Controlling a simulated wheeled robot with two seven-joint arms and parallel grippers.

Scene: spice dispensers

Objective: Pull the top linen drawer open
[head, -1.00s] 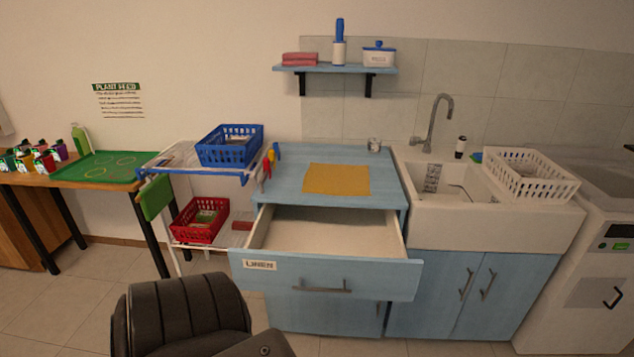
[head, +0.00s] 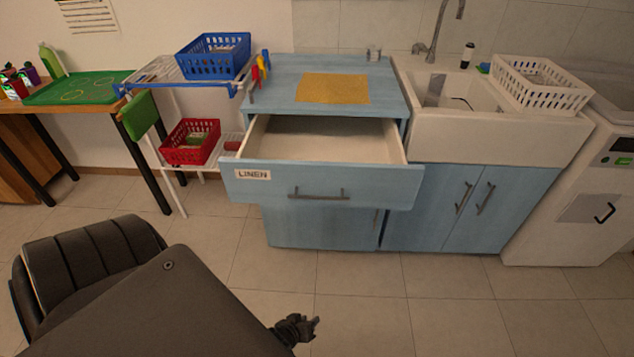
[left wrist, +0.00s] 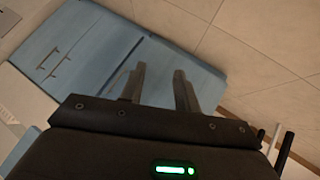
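The top linen drawer (head: 300,184) stands pulled out of the blue cabinet in the head view, with its pale, empty-looking inside showing. Its white LINEN label (head: 252,174) and grey bar handle (head: 318,193) are on the front. My left gripper (head: 306,326) is low in front of the cabinet, over the floor and apart from the handle. In the left wrist view its two fingers (left wrist: 159,75) are spread with nothing between them, and blue cabinet fronts (left wrist: 85,50) show beyond. My right gripper is not in view.
A yellow cloth (head: 333,88) lies on the cabinet top. A rack with a blue basket (head: 212,57) and a red basket (head: 190,142) stands left of the drawer. A sink (head: 455,100) with a white basket (head: 541,84) is at right. The floor in front is clear.

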